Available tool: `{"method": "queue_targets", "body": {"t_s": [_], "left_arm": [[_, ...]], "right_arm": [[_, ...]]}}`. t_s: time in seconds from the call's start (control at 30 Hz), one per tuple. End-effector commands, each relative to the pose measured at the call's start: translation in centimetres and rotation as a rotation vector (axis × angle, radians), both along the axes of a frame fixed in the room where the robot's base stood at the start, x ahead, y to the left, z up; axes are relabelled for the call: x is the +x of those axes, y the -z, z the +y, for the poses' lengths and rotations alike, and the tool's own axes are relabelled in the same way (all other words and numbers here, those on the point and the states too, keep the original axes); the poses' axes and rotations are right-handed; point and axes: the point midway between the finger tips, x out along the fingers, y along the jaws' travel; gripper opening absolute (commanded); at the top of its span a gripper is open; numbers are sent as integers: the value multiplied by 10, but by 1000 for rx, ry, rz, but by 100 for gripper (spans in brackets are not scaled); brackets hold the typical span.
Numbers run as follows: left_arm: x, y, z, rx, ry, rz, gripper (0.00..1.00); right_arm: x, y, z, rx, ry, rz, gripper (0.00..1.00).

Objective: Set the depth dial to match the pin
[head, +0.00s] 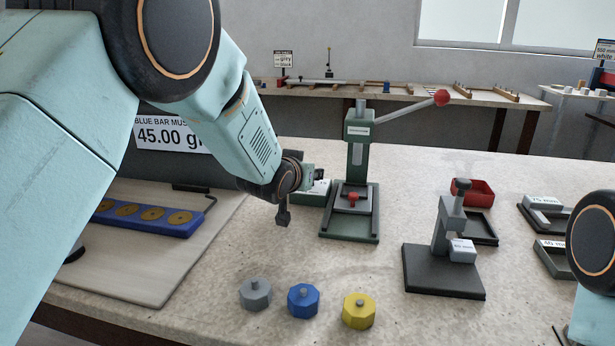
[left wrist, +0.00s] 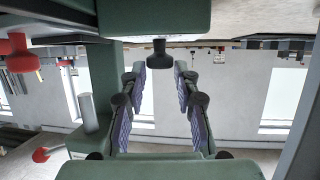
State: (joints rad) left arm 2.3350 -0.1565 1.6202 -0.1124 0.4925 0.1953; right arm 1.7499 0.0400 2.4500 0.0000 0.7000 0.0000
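A green press (head: 360,150) stands at the table's middle, with a lever ending in a red ball (head: 441,97) and a red part (head: 352,197) low on its front. I cannot make out a depth dial or its setting in these views. No pin is clearly recognisable either. My left gripper (left wrist: 160,100) is open and empty, its two padded fingers apart in the left wrist view. In the head view my left wrist is just left of the press, and the fingers are partly hidden. My right gripper is out of view; only part of my right arm shows at the right edge.
Grey, blue (head: 303,301) and yellow (head: 358,311) knobs stand at the front. A grey stand (head: 445,277) on a dark base is right of the press, near a red tray (head: 481,194). A blue strip (head: 155,226) lies left. The table between knobs and press is clear.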

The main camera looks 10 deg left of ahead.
Motion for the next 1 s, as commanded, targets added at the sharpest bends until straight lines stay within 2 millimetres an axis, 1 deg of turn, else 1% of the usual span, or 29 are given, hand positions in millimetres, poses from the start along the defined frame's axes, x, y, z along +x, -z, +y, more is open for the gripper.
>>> {"method": "queue_targets", "body": {"t_s": [0.03,0.17,0.43,0.57,0.67,1.0], "left_arm": [[-1,1,0,0,0,3,37],[-1,4,0,2,-1,9,48],[-2,6,0,2,-1,14,48],[-7,4,1,3,-1,15,48],[-17,0,2,4,0,15,48],[-70,-23,9,4,-1,13,48]], "right_arm": [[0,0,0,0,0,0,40],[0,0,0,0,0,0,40],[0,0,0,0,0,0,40],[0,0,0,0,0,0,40],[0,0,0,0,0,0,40],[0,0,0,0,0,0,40]]}}
